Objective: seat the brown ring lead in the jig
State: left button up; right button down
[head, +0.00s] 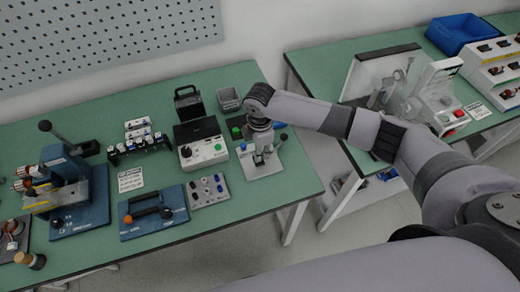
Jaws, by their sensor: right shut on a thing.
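My right gripper (261,157) points down over a pale base plate (268,172) near the right end of the left green table. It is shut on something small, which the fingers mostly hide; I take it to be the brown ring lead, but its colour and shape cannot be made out. The pale plate looks like the jig; a green block (237,133) and a blue-tipped part (282,138) stand around the gripper. I cannot tell whether the held thing touches the jig. My left gripper is out of view.
A white control box (203,151) and a small panel with knobs (208,190) stand left of the gripper. A blue tool board (153,212) and a lever press (75,180) are farther left. A grey bin (229,100) is behind. The table's right front corner is clear.

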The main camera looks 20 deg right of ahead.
jog(key=shift+w+f, duration=0.1)
jog(key=shift+f, duration=0.05)
jog(key=shift+f, duration=0.35)
dwell(0.6)
jog(key=shift+p, duration=0.4)
jog(key=shift+f, duration=0.3)
jog(key=c, duration=1.5)
grip_release()
jog(key=shift+o, duration=0.2)
